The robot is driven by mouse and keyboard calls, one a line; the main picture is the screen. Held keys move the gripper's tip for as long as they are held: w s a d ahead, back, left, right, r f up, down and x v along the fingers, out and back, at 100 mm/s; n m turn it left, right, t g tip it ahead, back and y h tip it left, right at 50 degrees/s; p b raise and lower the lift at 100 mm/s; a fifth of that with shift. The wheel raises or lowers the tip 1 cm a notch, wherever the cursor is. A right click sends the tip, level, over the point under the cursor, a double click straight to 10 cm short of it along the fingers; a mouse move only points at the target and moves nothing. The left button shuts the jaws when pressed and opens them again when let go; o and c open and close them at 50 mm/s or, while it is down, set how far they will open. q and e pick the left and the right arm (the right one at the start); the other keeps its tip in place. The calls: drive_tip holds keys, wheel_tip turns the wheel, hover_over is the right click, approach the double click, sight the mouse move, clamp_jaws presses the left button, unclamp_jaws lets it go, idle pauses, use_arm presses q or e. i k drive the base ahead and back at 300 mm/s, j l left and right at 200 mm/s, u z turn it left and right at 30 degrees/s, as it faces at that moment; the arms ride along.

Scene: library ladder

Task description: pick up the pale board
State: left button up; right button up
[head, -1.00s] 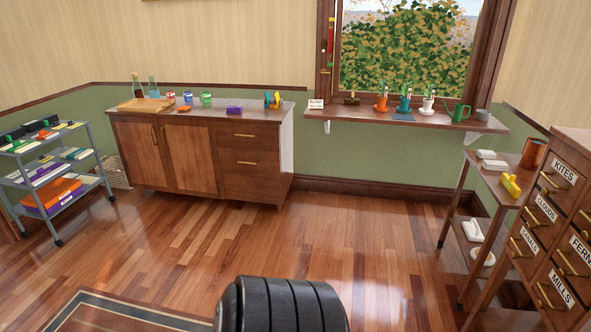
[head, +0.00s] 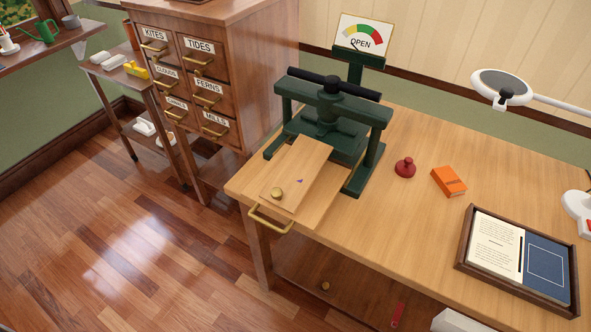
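A pale wooden board (head: 305,162) with a round brass knob (head: 277,193) and a small purple mark lies at the front of a dark green screw press (head: 330,118). It rests on a slightly wider wooden bed (head: 322,196) that sticks out of the press and has a brass handle (head: 268,219) at its front end. The far end of the board reaches the press frame; I cannot tell how far it goes under. Neither of my grippers shows in the head view.
The press stands on a wooden table (head: 420,240). A red knobbed object (head: 405,168), an orange book (head: 448,181) and a dark-framed tray (head: 468,262) are to its right. A labelled drawer cabinet (head: 235,90) stands left of the table. The floor (head: 130,230) at lower left is open.

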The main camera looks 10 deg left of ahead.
sight(296, 168)
drive_tip(key=z, duration=0.3)
drive_tip(key=j+z, duration=0.4)
drive_tip(key=j, duration=0.15)
drive_tip(key=j+z, duration=0.45)
drive_tip(key=i+j, duration=0.05)
drive_tip(key=j, duration=0.05)
